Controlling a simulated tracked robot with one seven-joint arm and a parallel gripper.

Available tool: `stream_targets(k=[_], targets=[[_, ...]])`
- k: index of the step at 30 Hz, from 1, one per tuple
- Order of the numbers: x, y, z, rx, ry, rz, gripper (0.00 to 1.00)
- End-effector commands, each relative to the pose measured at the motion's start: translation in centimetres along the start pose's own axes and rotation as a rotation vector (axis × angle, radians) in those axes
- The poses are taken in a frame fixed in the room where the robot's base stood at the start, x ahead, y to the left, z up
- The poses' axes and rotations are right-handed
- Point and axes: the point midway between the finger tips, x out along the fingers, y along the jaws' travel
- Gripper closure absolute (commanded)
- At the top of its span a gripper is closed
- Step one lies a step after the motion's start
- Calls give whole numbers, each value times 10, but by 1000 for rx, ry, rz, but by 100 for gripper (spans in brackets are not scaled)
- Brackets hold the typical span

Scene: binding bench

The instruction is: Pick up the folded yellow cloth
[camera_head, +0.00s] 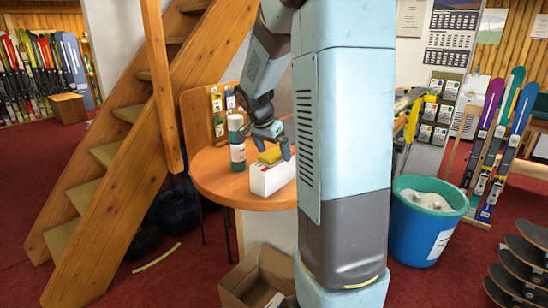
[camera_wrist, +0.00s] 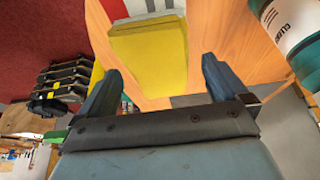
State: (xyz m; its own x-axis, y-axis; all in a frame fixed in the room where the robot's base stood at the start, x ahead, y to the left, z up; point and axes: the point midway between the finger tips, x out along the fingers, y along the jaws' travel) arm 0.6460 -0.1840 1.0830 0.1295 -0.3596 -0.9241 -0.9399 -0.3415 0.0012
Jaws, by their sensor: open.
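The folded yellow cloth (camera_head: 270,155) lies on top of a white box (camera_head: 270,180) at the front of the round wooden table (camera_head: 215,180). In the wrist view the cloth (camera_wrist: 150,60) is a yellow block shape ahead of my gripper, between the lines of its two fingers. My gripper (camera_head: 272,146) is close to the cloth, seemingly just above it. In the wrist view my gripper (camera_wrist: 158,82) is open, with its dark fingers apart and nothing clearly held. My column hides the table's right part in the head view.
A white and green bottle (camera_head: 237,142) stands left of the box, close to my gripper; it also shows in the wrist view (camera_wrist: 295,35). A wooden display board (camera_head: 200,115) stands behind it. A cardboard box (camera_head: 255,280) and a blue bucket (camera_head: 428,225) are on the floor.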

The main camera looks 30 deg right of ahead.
Motion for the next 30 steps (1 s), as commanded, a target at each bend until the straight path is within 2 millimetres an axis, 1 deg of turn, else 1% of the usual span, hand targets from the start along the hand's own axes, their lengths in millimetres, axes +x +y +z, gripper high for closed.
stream_targets(k=[2, 8, 26, 27, 30], targets=[[3, 0, 0, 0, 0, 0, 0], [4, 0, 0, 0, 0, -1, 0], [3, 0, -1, 1, 0, -1, 56], [3, 0, -1, 1, 0, -1, 58], [3, 0, -1, 1, 0, -1, 58]])
